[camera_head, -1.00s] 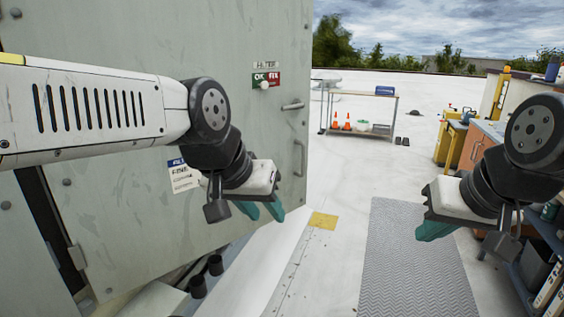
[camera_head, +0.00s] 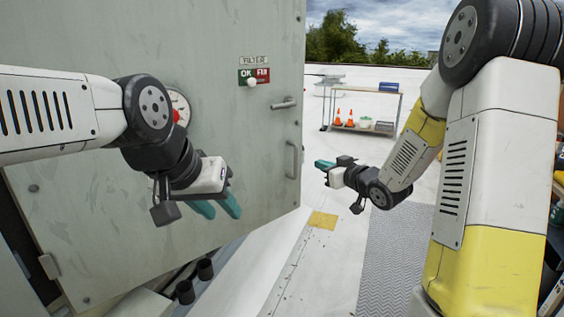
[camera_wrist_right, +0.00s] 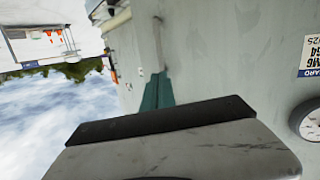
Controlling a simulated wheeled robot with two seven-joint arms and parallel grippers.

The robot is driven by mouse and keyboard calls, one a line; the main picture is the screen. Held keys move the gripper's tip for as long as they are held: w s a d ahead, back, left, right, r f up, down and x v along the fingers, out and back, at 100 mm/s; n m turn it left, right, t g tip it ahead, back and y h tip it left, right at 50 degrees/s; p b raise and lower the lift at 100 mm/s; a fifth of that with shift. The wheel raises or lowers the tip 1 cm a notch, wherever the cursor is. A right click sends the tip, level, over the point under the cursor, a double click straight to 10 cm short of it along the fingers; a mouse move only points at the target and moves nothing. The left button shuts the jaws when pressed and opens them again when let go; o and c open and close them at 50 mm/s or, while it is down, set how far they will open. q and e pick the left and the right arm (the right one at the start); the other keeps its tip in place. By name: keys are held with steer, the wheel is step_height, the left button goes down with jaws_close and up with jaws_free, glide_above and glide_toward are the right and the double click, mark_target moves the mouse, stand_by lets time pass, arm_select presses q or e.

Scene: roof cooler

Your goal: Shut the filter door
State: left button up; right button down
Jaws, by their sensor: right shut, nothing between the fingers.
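The filter door (camera_head: 110,215) is a large grey-green panel filling the left of the head view. It carries an OK/FIX sign (camera_head: 253,76), a small latch lever (camera_head: 284,104) and an upright bar handle (camera_head: 291,160) near its right edge. It stands ajar, with a dark gap along its lower left. My right gripper (camera_head: 320,164) is shut and empty, pointing left just right of the handle. In the right wrist view its teal fingers (camera_wrist_right: 158,92) lie together close by the door face; contact is unclear. My left gripper (camera_head: 228,208) is open and empty before the door.
My right arm covers much of the right side. A cart (camera_head: 362,105) with orange cones stands further back on the white roof. A grey mat (camera_head: 385,265) lies at lower right. A yellow floor patch (camera_head: 323,220) lies below the door's right edge. Black pipe stubs (camera_head: 186,290) sit lower left.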

mark_target(273, 158)
steer(key=w+a+f+y, duration=0.1)
steer(key=w+a, duration=0.2)
steer(key=a, duration=0.1)
steer(key=w+a+f+n+y, duration=0.1)
steer(key=w+a, duration=0.2)
steer(key=a, duration=0.2)
steer(key=w+a+f+y, duration=0.1)
steer(key=w+a+y, duration=0.1)
steer(key=w+a, duration=0.1)
steer(key=shift+a+n+g, duration=0.3)
steer(key=shift+a, duration=0.5)
steer(key=shift+r, duration=0.1)
steer(key=shift+a, duration=0.1)
